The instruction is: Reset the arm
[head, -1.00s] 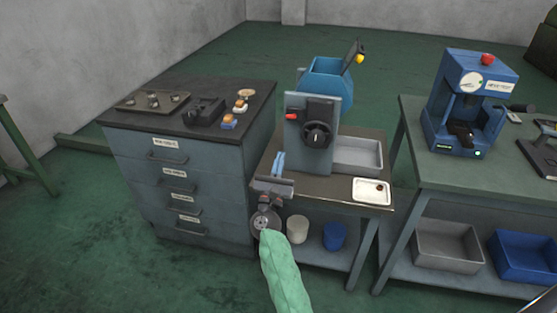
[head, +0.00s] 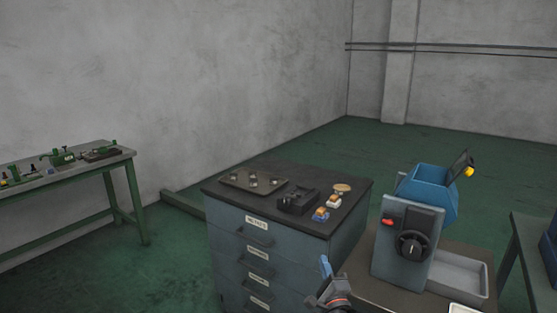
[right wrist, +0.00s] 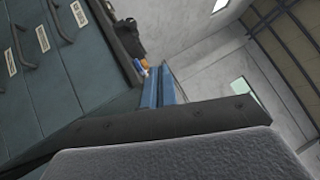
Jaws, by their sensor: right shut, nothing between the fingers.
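My right gripper (head: 325,264) shows at the bottom of the head view, with blue fingers pointing up beside the front corner of the drawer cabinet (head: 240,265). The fingers are shut with nothing between them. In the right wrist view the blue fingers (right wrist: 160,88) lie close together, with the cabinet's drawers behind them on the left. Most of my right arm is out of view. My left gripper is not in view.
On the cabinet top lie a dark tray (head: 236,182), a black fixture (head: 297,200) and small orange-topped blocks (head: 328,208). A machine with a blue hopper (head: 424,192) stands on a bench to the right. A green-legged table (head: 70,180) stands left.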

